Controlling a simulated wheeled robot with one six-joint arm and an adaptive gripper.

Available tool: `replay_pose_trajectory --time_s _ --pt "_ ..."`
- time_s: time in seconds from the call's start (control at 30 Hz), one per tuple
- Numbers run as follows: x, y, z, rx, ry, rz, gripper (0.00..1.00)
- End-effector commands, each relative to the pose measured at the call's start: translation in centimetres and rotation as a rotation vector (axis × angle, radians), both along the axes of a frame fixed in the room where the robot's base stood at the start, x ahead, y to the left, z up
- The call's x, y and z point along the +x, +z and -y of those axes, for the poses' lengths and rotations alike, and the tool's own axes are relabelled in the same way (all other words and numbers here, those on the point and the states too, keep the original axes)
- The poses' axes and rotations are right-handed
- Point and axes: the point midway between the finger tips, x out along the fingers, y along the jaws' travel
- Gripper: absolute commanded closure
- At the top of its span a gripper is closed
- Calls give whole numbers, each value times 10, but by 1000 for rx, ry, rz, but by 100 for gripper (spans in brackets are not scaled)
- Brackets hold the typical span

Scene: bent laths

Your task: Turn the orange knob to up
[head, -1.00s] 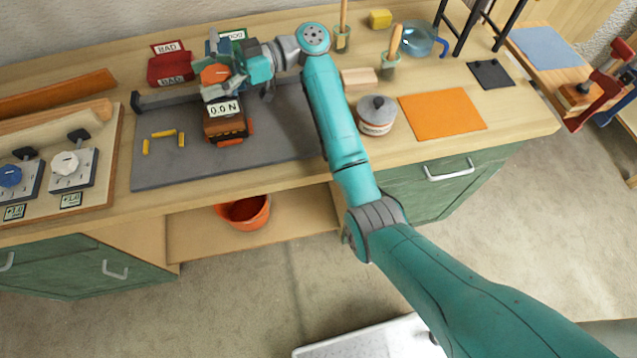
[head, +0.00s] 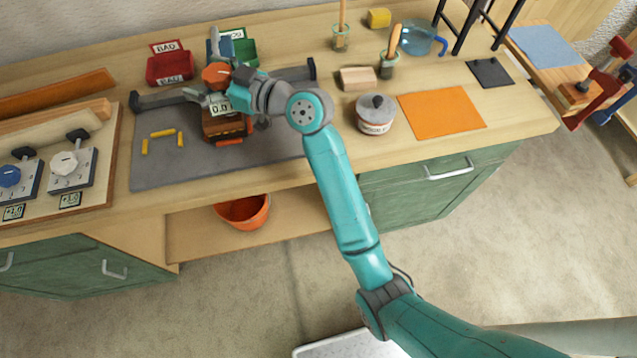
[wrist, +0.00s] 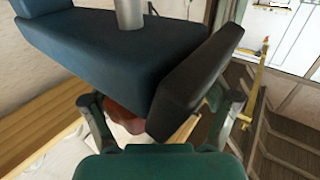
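In the wrist view my gripper's fingers (wrist: 160,108) stand wide apart. A reddish-brown part (wrist: 126,117), likely the knob, shows between them, mostly hidden behind a dark blue body (wrist: 105,50) with a black block (wrist: 195,80). I cannot tell whether a finger touches the knob.
Red (head: 170,69) and green (head: 245,52) bins stand behind the tester. Grey clamp bars lie at both sides. Yellow pieces (head: 163,133) lie on the mat (head: 190,172). A board with two dials (head: 62,164) is at left. A lidded pot (head: 376,113) stands right.

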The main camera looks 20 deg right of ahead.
Motion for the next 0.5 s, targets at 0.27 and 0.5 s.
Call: replay_pose_trajectory --time_s 0.27,0.5 --pt "-2 0 -2 -1 -152 1 15" --pt "-1 0 -2 0 -261 1 15"
